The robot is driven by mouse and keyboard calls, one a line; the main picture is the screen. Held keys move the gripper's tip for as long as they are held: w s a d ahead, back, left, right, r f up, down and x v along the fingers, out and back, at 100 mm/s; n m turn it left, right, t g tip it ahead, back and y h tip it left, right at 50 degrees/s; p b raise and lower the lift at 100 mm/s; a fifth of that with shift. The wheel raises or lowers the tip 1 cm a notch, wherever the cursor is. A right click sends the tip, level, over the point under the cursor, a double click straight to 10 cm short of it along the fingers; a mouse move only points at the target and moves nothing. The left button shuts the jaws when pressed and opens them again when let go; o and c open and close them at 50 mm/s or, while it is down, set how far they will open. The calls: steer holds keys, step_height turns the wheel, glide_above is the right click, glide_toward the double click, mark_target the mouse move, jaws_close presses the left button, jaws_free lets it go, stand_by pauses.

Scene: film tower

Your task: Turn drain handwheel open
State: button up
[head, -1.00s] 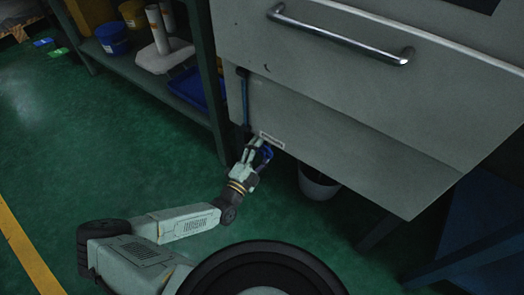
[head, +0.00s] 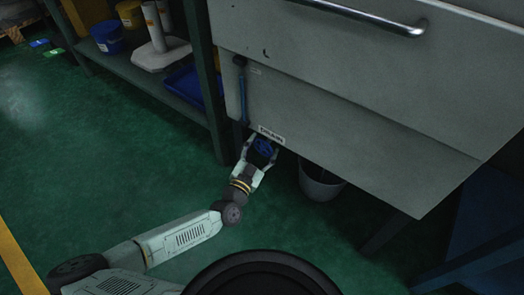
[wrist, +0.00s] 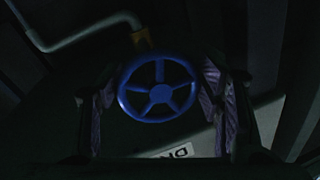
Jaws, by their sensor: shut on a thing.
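The drain handwheel (head: 264,147) is a blue spoked wheel under the lower edge of the grey cabinet, just below a small white label (head: 271,134). In the wrist view the handwheel (wrist: 161,93) shows nearly face-on, with a finger at its left and right sides. My gripper (head: 262,151) reaches up to it from below, its two fingers around the rim, shut on the wheel. The dark wrist view hides the exact contact points. Part of the label's lettering shows below the wheel (wrist: 180,151).
The grey cabinet (head: 330,90) overhangs the wheel. A bucket (head: 319,182) stands beneath it to the right. A blue-handled rod (head: 242,92) hangs left of the wheel. Shelving with a blue tray (head: 188,88) stands farther left. A pale pipe (wrist: 80,36) runs behind the wheel. Green floor is open at left.

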steer(key=shift+r+n+b, duration=0.1)
steer(key=shift+n+b, duration=0.2)
steer(key=shift+n, duration=0.2)
steer(key=o, duration=1)
steer(key=shift+o, duration=0.2)
